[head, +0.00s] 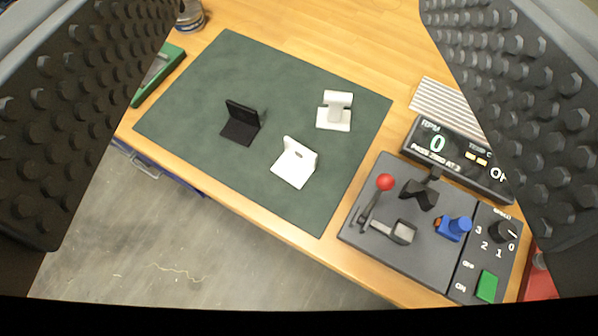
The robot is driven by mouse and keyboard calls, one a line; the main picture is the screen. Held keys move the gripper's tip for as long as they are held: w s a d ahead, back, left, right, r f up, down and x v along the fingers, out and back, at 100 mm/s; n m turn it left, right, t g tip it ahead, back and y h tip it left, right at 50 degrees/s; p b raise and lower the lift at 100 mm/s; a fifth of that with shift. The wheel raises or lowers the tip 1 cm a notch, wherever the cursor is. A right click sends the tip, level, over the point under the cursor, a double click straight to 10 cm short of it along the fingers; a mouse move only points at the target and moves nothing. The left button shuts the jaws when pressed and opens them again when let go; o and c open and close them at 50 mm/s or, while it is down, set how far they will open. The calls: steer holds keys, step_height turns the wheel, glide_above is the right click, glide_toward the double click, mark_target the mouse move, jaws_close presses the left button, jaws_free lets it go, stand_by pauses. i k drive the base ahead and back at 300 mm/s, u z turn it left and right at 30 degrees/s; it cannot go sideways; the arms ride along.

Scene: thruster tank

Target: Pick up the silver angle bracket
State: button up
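A pale, whitish angle bracket (294,163) rests on the dark green mat (200,85), right of the mat's middle. It is L-shaped, with one plate flat and one plate standing up with a small hole; it is the closest match to a silver angle bracket. A black angle bracket (240,124) of similar shape stands to its left. A pale piece with a raised block (335,112) stands behind it to the right. My gripper (298,60) is open and empty, its two studded fingers wide apart at the left and right of the view, apart from all three pieces.
A grey control panel (408,262) with a red-knobbed lever, switches and a green button sits at the right. Behind it are a display (460,150) and a ribbed plate (450,105). A green-framed item (160,70) lies at the left. Much of the mat is bare.

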mark_target(297, 163)
steer(key=u, duration=1.15)
steer(key=k, duration=0.35)
steer(key=u, duration=0.1)
